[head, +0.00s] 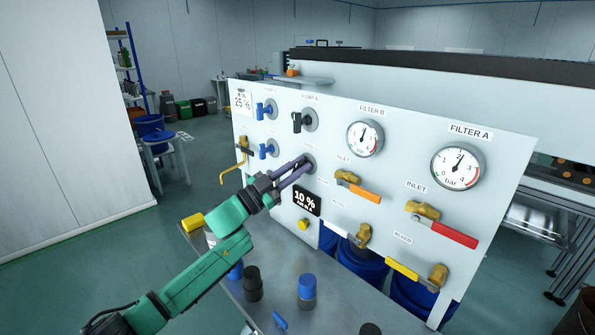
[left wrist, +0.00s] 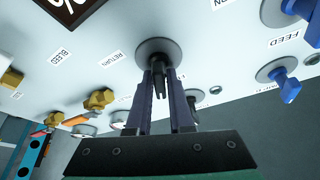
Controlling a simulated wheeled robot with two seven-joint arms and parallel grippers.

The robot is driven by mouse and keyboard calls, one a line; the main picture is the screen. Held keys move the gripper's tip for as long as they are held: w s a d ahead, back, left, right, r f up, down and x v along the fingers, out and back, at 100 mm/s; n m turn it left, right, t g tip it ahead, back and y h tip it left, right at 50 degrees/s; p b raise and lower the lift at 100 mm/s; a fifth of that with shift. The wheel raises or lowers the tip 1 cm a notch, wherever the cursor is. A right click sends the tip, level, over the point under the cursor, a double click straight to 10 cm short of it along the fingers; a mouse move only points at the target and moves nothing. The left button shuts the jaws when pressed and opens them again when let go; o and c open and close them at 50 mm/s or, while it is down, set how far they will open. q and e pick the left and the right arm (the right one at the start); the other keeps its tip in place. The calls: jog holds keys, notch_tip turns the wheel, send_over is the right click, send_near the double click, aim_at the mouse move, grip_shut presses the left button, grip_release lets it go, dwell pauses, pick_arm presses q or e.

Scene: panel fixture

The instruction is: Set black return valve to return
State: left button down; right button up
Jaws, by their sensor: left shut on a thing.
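A RETURN label (left wrist: 131,58) is beside the plate. The handle's exact angle is hard to tell. My right gripper is not in view.
Another black valve (head: 303,121) is just above, with blue valves (head: 266,109) to its left. An orange-handled valve (head: 358,189) is close on the right, near two gauges. A 10 % display (head: 306,200) is below. Bottles (head: 307,289) stand on the bench in front.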

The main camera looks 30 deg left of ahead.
pick_arm(q)
jog(key=m+g+h, duration=0.1)
jog(key=m, duration=0.3)
jog(key=m+g+h, duration=0.1)
jog(key=m+g, duration=0.1)
jog(key=m, duration=0.1)
jog(key=m+g, duration=0.1)
jog(key=m, duration=0.4)
jog(key=shift+d+f+g, duration=0.1)
jog(key=shift+g, duration=0.3)
jog(key=shift+f+m+g+y+p, duration=0.15)
jog(key=shift+m+g+y+p, duration=0.25)
jog(key=shift+m, duration=1.1)
jog(key=c, duration=0.9)
grip_release()
jog(key=shift+s, duration=0.1)
